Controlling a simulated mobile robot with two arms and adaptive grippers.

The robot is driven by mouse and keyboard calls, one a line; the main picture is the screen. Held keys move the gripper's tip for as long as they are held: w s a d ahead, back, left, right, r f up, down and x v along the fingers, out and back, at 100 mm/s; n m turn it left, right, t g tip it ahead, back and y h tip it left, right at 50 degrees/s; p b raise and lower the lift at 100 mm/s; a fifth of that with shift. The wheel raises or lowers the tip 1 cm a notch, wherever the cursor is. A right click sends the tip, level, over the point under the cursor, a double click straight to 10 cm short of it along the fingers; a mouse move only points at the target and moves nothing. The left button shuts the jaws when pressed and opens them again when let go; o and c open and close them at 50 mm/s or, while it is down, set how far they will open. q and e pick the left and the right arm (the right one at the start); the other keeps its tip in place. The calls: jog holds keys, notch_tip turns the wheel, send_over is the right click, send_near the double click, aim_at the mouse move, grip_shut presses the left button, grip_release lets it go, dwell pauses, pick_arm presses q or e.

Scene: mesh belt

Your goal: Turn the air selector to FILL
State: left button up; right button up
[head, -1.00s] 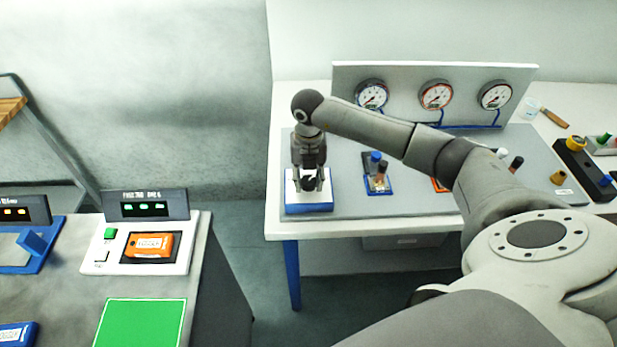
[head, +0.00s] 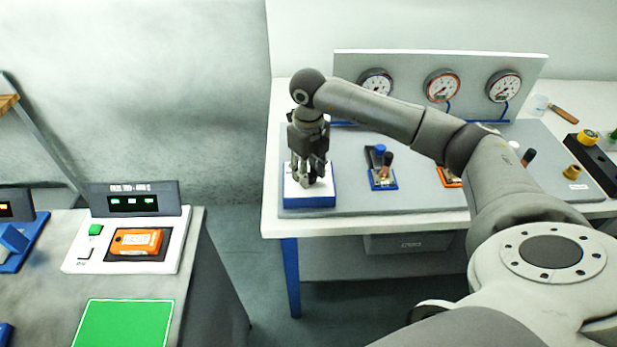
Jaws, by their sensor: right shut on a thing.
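The air selector (head: 318,200) is a blue box with a white top at the left end of the grey board on the white table. A small black knob sits on its top, mostly hidden by my fingers. My right gripper (head: 309,178) points down over the box and is shut on the black knob. The knob's pointing direction and any FILL marking cannot be made out. My left gripper is not in view.
Blue and orange valve blocks (head: 382,180) stand to the right on the board. A panel with three gauges (head: 441,85) stands behind. At left, a separate bench holds a white station (head: 72,262) with an orange block and a green mat (head: 124,322).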

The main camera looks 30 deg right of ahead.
aim_at(309, 172)
jog(key=n+b, duration=0.4)
jog(key=n, duration=0.1)
jog(key=shift+f, duration=0.1)
jog(key=shift+n+b, duration=1.25)
jog(key=shift+n, duration=1.25)
jog(key=shift+r, duration=0.2)
jog(key=o, duration=1)
jog(key=shift+o, duration=0.2)
notch_tip(309, 172, up, 12)
jog(key=shift+f, duration=0.1)
